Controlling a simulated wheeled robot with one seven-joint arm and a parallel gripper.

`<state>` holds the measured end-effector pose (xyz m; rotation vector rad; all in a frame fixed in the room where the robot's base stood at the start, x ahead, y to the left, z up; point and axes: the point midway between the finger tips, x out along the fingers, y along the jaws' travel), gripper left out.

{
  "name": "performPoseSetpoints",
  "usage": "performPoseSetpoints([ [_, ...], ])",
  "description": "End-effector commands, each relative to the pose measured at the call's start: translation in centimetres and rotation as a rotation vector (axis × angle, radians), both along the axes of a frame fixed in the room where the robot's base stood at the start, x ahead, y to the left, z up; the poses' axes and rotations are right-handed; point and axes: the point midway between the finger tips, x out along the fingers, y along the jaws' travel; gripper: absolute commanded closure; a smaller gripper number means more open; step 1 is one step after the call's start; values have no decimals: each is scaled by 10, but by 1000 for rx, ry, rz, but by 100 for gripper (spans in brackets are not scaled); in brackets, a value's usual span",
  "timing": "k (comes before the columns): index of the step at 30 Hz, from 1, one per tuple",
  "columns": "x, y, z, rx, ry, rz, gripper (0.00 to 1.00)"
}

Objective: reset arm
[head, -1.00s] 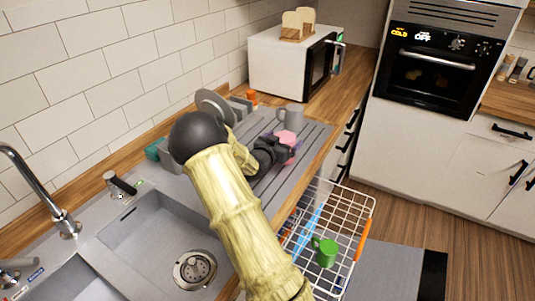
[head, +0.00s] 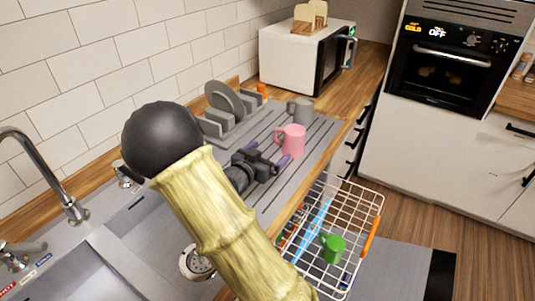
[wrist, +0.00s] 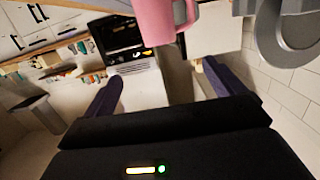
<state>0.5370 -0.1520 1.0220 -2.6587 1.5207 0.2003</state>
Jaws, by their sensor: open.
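My gripper (head: 270,164) is over the grooved drainboard, just in front of a pink mug (head: 291,140). Its two purple-tipped fingers are spread, with nothing between them, in the wrist view (wrist: 160,88). The pink mug stands upright on the drainboard, apart from the fingers as far as I can tell. It also shows at the top of the wrist view (wrist: 154,18). My arm crosses the sink and hides part of it.
A grey mug (head: 301,110) and a plate rack (head: 240,112) stand behind. A white dishwasher rack (head: 357,205) with a green mug (head: 333,248) is pulled out at the right. A microwave (head: 300,60) is at the back, near an oven (head: 447,65). A faucet (head: 50,165) rises at the left.

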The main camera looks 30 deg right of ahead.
Motion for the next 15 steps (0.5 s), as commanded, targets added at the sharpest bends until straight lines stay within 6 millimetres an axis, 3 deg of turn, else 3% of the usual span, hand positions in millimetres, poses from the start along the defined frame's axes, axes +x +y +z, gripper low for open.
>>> performPoseSetpoints([
  [15,1,1,-1,23,10,15,6],
])
